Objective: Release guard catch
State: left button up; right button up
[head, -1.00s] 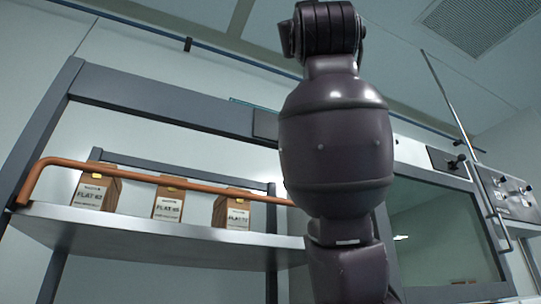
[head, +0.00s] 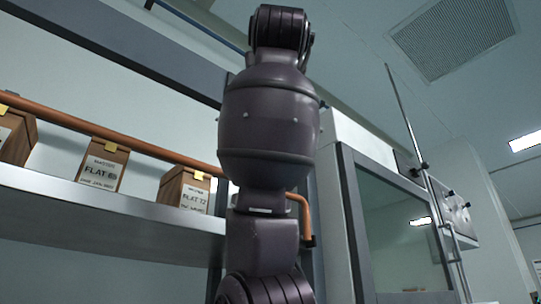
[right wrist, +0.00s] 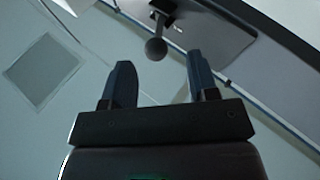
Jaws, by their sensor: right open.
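An orange guard bar (head: 140,147) runs along the front of a shelf in the head view. Its right end bends down to a dark fitting (head: 308,241) beside my arm; part of the bar is hidden behind the arm. No catch can be made out for certain there. In the right wrist view, a dark round knob (right wrist: 156,48) on a short black stem stands out from a grey plate (right wrist: 212,40). My right gripper (right wrist: 158,62) is open and empty, with the knob between or just beyond its fingertips; contact cannot be told. My left gripper is not in view.
Behind the bar, several labelled brown boxes, such as one marked FLAT 72 (head: 185,190), stand on the grey shelf (head: 110,213). A glazed cabinet door (head: 398,235) and a thin upright rod (head: 403,110) are to the right. My arm blocks the middle of the head view.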

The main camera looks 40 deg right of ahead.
jog(key=p+x, duration=0.2)
jog(key=x, duration=0.4)
jog(key=shift+s+d+r, duration=0.1)
jog(key=shift+d+r, duration=0.1)
jog(key=shift+r, duration=0.05)
jog(key=shift+w+d+r, duration=0.1)
jog(key=shift+w+d, duration=0.1)
jog(key=shift+w, duration=0.1)
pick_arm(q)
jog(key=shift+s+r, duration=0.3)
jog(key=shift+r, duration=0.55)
pick_arm(e)
jog(key=shift+c, duration=0.6)
jog(key=c, duration=0.8)
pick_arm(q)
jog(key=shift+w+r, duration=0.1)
